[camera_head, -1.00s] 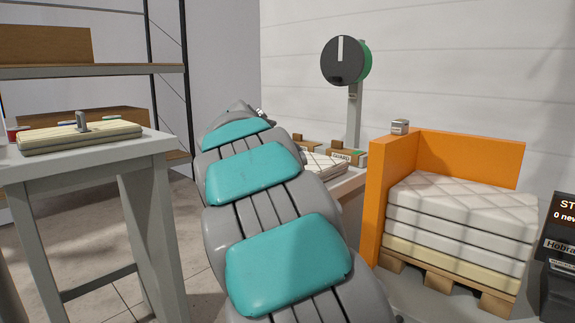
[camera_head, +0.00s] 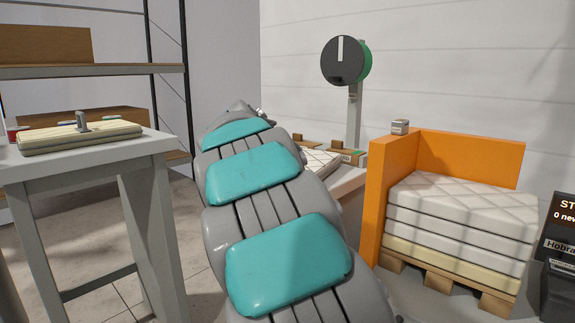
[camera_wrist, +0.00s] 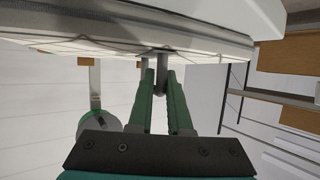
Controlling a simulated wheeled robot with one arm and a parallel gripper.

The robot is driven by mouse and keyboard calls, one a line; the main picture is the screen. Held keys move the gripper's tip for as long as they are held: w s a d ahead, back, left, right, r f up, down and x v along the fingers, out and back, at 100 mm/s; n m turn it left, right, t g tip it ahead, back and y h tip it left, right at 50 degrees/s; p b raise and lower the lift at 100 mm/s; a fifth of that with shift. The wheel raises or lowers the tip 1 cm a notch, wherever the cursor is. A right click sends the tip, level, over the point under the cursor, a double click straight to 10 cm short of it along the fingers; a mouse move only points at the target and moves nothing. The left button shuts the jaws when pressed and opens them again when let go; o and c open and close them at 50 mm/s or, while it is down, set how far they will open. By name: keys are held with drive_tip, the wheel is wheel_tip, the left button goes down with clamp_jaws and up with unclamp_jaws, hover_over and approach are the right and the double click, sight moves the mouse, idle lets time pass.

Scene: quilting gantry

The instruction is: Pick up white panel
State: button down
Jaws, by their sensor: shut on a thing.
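The white panel (camera_head: 318,163) has a quilted face and shows only in part in the head view, behind my arm at the table at the back. In the wrist view, which looks upside down, the white panel (camera_wrist: 110,38) fills the top edge. A short grey post (camera_wrist: 162,76) stands out from it. My gripper (camera_wrist: 161,78) has its green fingers on both sides of this post and is shut on it. In the head view my arm hides my gripper and most of the panel.
An orange corner guard (camera_head: 447,151) stands around a stack of quilted panels (camera_head: 460,215) on a wooden pallet at right. A round dark gauge (camera_head: 343,61) rises on a post behind the table. A grey bench (camera_head: 95,165) at left bears a cream panel (camera_head: 80,137) with a grey post.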

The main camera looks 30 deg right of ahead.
idle(0.4)
wheel_tip(320, 180, up, 10)
drive_tip(key=shift+r, duration=0.1)
idle(0.5)
